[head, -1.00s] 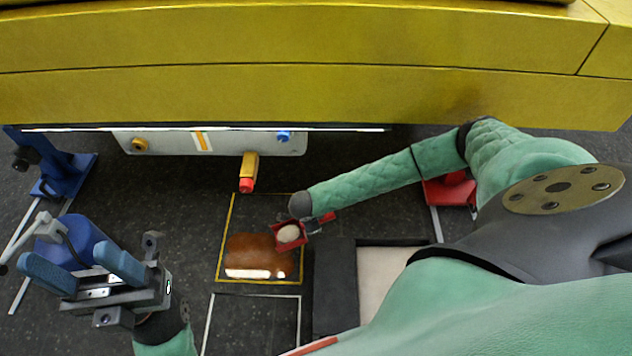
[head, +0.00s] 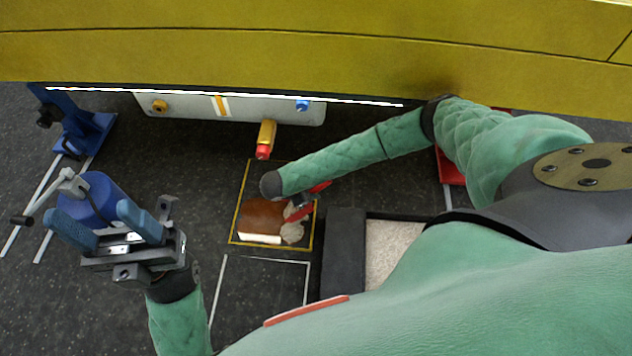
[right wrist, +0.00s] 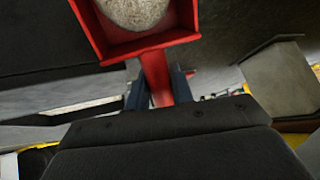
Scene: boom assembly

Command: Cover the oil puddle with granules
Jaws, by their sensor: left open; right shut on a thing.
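The brown oil puddle (head: 262,217) lies inside a yellow-outlined square on the dark floor. My right gripper (right wrist: 158,92) is shut on the handle of a red scoop (right wrist: 150,48). A pale heap of granules (right wrist: 135,12) shows in the scoop in the right wrist view. In the head view the scoop (head: 298,213) is tilted over the puddle's right part, and my forearm partly hides it. My left gripper (head: 98,226) is open and empty at the left, away from the puddle.
A dark-rimmed bin (head: 343,250) of pale granules stands right of the puddle, partly hidden by my body. A nozzle with a red tip (head: 265,150) points down behind the puddle. A blue stand (head: 78,125) and a blue container (head: 95,198) are at the left.

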